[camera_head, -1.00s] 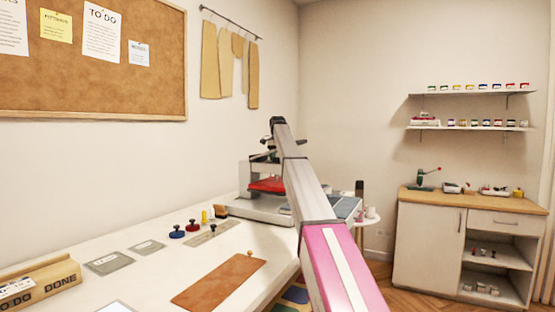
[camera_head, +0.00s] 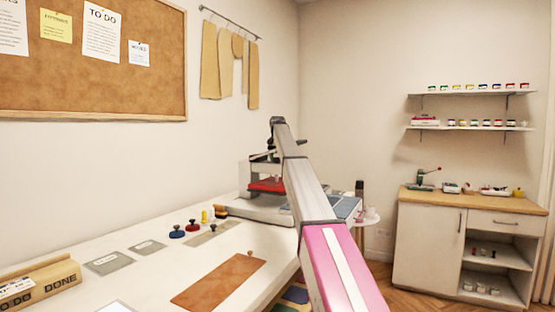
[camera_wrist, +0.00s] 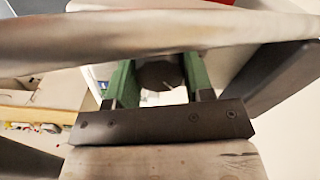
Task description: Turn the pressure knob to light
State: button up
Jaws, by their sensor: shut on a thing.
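The press machine (camera_head: 246,177) stands at the far end of the white worktable, with a red pad (camera_head: 268,185) under its upper part. My arm reaches across to it, and the arm partly hides the machine. In the wrist view my gripper (camera_wrist: 158,66) has its two green fingers on either side of a dark round knob (camera_wrist: 160,76), shut on it. Which setting the knob points to cannot be read. Its markings do not show in either view.
A brown leather piece (camera_head: 218,283), grey plates (camera_head: 109,263) and blue and red knobbed stamps (camera_head: 177,232) lie on the worktable (camera_head: 150,285). A wooden cabinet (camera_head: 430,240) stands at the right, with floor between it and the table.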

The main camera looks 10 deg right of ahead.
jog(key=shift+r, duration=0.1)
jog(key=o, duration=0.9)
notch_tip(320, 180, up, 11)
jog(key=shift+f, duration=0.15)
